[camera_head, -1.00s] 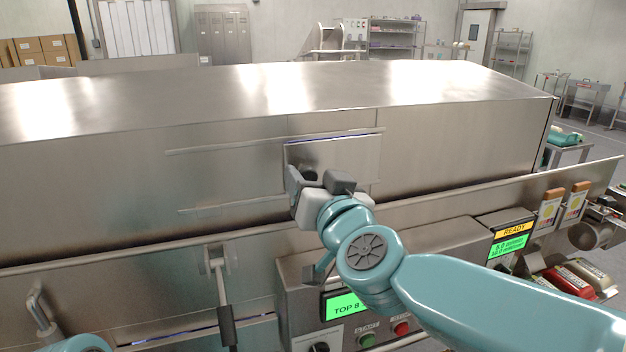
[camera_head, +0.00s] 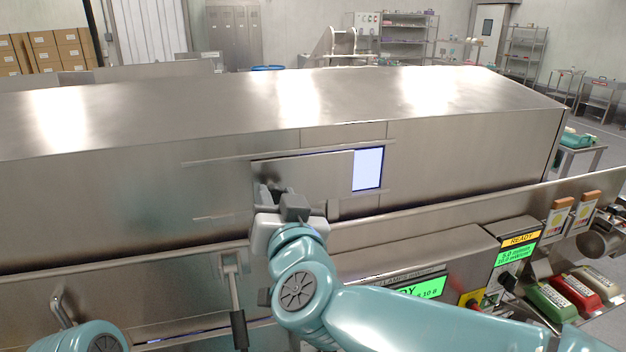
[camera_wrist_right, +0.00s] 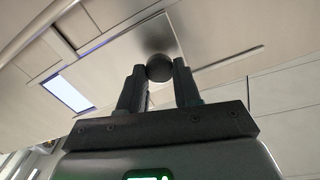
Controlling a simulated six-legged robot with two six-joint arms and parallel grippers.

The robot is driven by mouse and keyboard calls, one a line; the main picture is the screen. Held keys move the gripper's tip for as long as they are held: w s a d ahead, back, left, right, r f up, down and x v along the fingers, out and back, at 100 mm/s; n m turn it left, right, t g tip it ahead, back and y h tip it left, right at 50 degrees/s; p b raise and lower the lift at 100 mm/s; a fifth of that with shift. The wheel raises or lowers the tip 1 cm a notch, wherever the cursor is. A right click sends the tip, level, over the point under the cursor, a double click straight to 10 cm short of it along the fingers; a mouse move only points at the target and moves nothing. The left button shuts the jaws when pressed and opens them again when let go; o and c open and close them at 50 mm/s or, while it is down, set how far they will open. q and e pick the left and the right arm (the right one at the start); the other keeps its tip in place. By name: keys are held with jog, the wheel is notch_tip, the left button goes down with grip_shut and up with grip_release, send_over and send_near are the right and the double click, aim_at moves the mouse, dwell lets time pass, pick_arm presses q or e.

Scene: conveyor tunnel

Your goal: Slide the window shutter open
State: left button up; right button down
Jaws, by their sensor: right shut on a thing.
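The window shutter (camera_head: 315,172) is a flat steel plate between two horizontal rails on the tunnel's front wall. To its right a bright window opening (camera_head: 368,169) is uncovered; it also shows in the right wrist view (camera_wrist_right: 68,93). My right gripper (camera_head: 272,197) is at the shutter's lower left part. In the right wrist view my right gripper (camera_wrist_right: 159,78) is shut on a round dark knob (camera_wrist_right: 159,67) on the shutter (camera_wrist_right: 128,52). My left gripper is out of view; only part of the left arm shows at the bottom left.
A control panel with a green display (camera_head: 422,288) stands below the tunnel on the right. A long ledge (camera_head: 430,208) runs below the shutter. A handle (camera_head: 235,300) hangs left of my right arm.

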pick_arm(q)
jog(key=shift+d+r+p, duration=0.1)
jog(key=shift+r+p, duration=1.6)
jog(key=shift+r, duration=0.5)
pick_arm(e)
jog(key=shift+s+a, duration=0.5)
jog(key=shift+a, duration=1.05)
jog(key=shift+s+a, duration=0.55)
jog(key=shift+a, duration=1)
jog(key=shift+s+a, duration=0.5)
jog(key=shift+a, duration=1.05)
jog(key=c, duration=1)
grip_release()
jog(key=shift+a, duration=0.1)
jog(key=shift+o, duration=1.1)
jog(key=shift+a, duration=0.2)
pick_arm(q)
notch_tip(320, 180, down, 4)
jog(key=b, duration=0.3)
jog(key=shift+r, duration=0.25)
pick_arm(e)
jog(key=v, duration=1.6)
jog(key=shift+s, duration=0.2)
